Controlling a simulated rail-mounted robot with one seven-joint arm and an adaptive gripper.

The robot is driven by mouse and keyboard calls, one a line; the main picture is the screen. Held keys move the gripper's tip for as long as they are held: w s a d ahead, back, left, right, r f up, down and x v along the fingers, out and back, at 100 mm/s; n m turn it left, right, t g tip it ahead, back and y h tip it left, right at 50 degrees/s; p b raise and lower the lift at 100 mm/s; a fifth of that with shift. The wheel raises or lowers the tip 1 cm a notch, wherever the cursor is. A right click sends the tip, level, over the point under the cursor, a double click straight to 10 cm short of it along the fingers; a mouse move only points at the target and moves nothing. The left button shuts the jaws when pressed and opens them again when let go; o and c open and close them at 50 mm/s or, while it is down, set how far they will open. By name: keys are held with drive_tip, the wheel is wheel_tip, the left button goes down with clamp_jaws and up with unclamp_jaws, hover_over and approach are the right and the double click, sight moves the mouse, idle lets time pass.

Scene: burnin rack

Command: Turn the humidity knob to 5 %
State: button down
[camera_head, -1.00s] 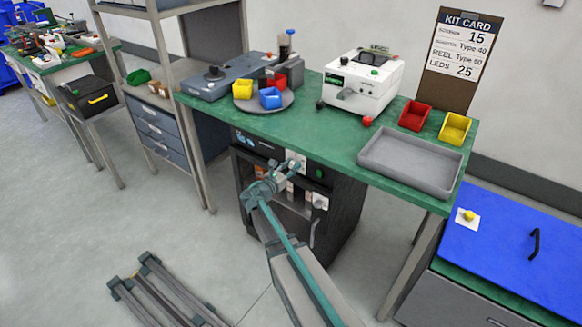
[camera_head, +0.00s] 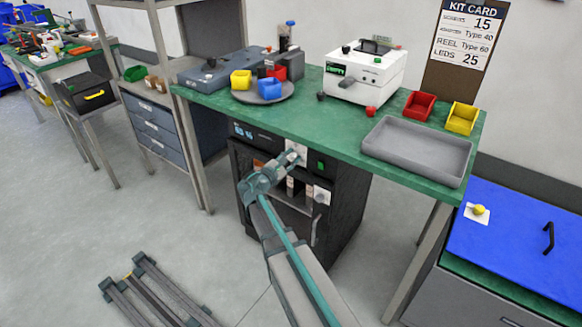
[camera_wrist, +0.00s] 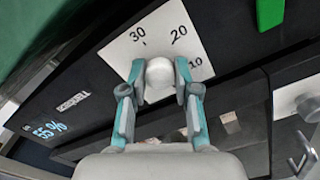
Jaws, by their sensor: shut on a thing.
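The humidity knob (camera_wrist: 160,76) is a round pale knob on a white dial plate (camera_wrist: 150,38) printed with 30, 20 and 10. My gripper (camera_wrist: 160,88) has a finger on each side of the knob and is shut on it in the wrist view. The knob's pointer and the lower part of the dial are hidden. A blue display reading 55 % (camera_wrist: 50,130) is on the same black panel. In the head view my gripper (camera_head: 290,158) reaches the front of the black cabinet (camera_head: 345,205) under the green bench.
A second white plate with a grey knob (camera_wrist: 308,106) sits beside the dial, beyond a panel edge. A green switch (camera_wrist: 270,12) is near the top. The green bench top (camera_head: 300,125) overhangs the cabinet. A blue-lidded chest (camera_head: 515,235) stands at the right.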

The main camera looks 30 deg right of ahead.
drive_tip(key=m+b, duration=0.2)
drive_tip(key=b, duration=0.1)
drive_tip(key=m+b, duration=0.1)
drive_tip(key=m, duration=0.1)
drive_tip(key=shift+f+b, duration=0.25)
drive_tip(key=shift+b, duration=0.15)
drive_tip(key=shift+r+m+b, duration=0.15)
drive_tip(key=shift+m+b, duration=0.75)
drive_tip(key=shift+m, duration=0.1)
drive_tip(key=shift+r, duration=0.1)
drive_tip(key=c, duration=0.9)
unclamp_jaws()
drive_tip(key=shift+o, duration=0.2)
drive_tip(key=v, duration=1.2)
